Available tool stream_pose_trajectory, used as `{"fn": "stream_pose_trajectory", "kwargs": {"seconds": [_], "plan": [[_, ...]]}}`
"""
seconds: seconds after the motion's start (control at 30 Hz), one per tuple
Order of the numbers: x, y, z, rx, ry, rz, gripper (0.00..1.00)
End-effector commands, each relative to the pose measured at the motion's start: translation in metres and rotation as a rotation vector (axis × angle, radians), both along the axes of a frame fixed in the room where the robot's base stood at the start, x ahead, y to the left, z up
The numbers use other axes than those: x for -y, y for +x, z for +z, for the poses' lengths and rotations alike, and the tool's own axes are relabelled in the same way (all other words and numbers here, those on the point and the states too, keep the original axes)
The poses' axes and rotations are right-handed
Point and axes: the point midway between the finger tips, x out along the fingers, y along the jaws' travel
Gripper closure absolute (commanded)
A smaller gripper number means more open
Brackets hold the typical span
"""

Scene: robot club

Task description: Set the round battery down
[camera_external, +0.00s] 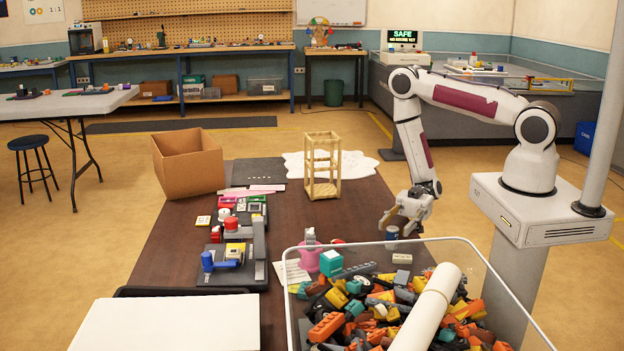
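My gripper (396,222) points down over the right edge of the dark brown table (300,217). Its fingers look spread apart. A small blue-grey cylinder with a pale top (392,235), which looks like the round battery, stands upright just below and between the fingertips. It appears to rest on the table near the right edge. A gap seems to show between it and the fingers, but the view is too small to tell whether they touch.
A clear bin (482,252) of mixed parts with a white roll (428,312) stands in front. A wooden frame (322,165) and cardboard box (188,165) stand at the back. A pink bottle (309,256) and a small pale block (402,258) are nearby. Mid-table is clear.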

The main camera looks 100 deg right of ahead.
Motion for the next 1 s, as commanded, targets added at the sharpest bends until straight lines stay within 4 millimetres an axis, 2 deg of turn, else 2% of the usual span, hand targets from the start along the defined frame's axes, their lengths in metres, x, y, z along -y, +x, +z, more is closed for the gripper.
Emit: {"fn": "stream_pose_trajectory", "kwargs": {"seconds": [0.7, 1.0], "plan": [[0.041, -0.037, -0.004, 0.001, -0.001, -0.003, 0.61], [0.053, -0.047, -0.004, 0.001, -0.001, -0.001, 0.61]]}}
